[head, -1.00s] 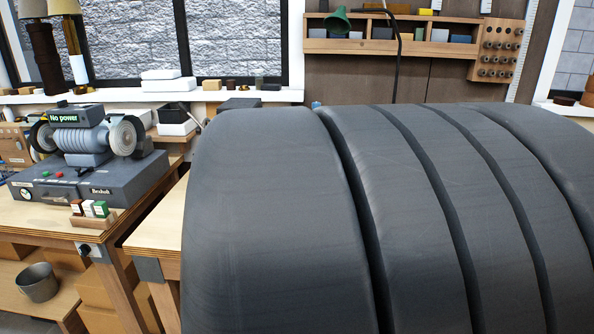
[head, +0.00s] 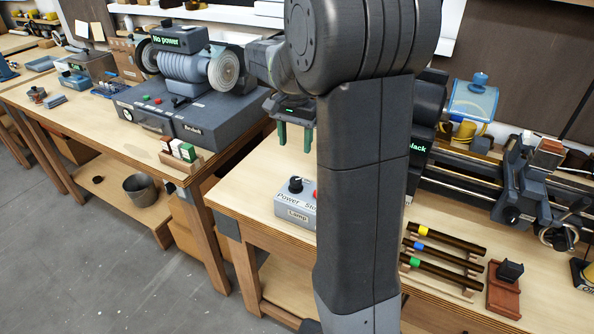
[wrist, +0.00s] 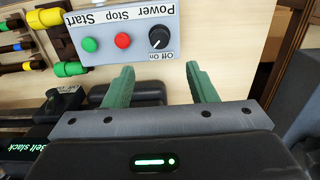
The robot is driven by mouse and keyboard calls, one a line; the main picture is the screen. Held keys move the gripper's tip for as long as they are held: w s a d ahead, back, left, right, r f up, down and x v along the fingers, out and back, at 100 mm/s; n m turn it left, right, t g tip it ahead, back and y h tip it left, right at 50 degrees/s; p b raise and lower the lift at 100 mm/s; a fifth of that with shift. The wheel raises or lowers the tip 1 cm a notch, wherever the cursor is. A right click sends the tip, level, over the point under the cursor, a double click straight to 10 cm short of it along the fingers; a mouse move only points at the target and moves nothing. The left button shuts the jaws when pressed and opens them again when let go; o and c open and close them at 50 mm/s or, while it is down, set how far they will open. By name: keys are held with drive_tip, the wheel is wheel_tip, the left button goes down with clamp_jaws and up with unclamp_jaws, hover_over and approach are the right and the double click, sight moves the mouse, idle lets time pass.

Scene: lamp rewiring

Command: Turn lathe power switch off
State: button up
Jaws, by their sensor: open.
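The grey control box (head: 297,213) stands near the front edge of the workbench, partly hidden by my arm. It has a black rotary knob (head: 295,184) on top. The wrist view shows the box upside down, with the knob (wrist: 159,38) beside an Off/On label, a red button (wrist: 123,40) and a green button (wrist: 90,45). I cannot tell surely which label the knob points to. My gripper (head: 295,137) has green fingers, open and empty, above and behind the box. In the wrist view its fingertips (wrist: 160,69) stand apart, in line with the knob, not touching it.
The lathe (head: 510,180) is at right, with a "Belt slack" sign. Colour-banded rods (head: 445,252) lie on a rack in front of it. A grinder (head: 187,75) reading "No power" and a small block holder (head: 180,158) stand on the left bench.

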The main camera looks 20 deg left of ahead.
sight(296, 180)
wheel_tip(296, 180, down, 12)
drive_tip(key=shift+f+p, duration=0.1)
drive_tip(key=shift+p, duration=0.3)
drive_tip(key=c, duration=1)
